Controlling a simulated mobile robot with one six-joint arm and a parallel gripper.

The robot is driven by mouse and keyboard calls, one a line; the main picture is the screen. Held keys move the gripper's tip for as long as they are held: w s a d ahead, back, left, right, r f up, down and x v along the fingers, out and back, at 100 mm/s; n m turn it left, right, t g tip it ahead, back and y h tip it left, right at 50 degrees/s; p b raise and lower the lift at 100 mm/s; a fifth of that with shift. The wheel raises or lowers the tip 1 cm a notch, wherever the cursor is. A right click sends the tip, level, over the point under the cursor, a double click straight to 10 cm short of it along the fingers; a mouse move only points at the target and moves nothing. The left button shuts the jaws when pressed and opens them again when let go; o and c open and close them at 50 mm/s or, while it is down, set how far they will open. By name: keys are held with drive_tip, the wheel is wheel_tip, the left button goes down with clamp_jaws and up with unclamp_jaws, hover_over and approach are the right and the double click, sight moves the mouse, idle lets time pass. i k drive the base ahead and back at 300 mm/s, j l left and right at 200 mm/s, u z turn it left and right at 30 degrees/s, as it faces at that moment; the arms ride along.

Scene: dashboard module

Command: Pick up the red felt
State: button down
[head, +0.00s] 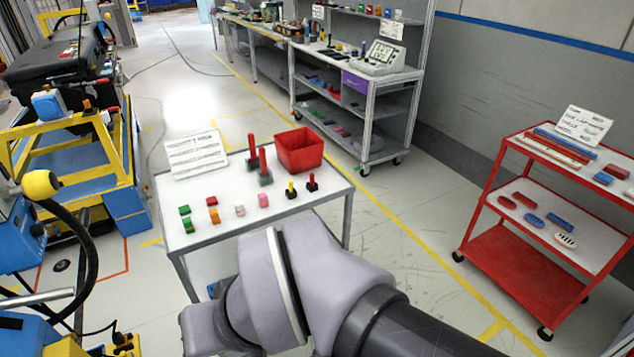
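A white-topped table (228,228) stands in front of me with small coloured pieces on it. I cannot tell for sure which is the red felt. Candidates are a small upright red piece with a dark base (312,182) near the right edge, and two taller red upright pieces on grey bases, one behind (252,150) and one in front (264,165). A similar yellow-topped piece (291,190) stands left of the small red one. My grey arm covers part of the table's front side. My gripper is not in view.
A red bin (299,150) and a white sign (196,155) stand at the table's back. Small green, red-orange, white and pink blocks (263,200) lie along its front. A red cart (530,270) is at right, a grey shelf (365,100) behind, yellow-blue equipment (125,190) at left.

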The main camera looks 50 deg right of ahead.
sight(211, 201)
drive_tip(key=z, duration=0.5)
drive_tip(key=i+u, duration=0.25)
drive_tip(key=i, duration=0.4)
drive_tip(key=i+l+u, duration=0.25)
drive_tip(key=i, duration=0.4)
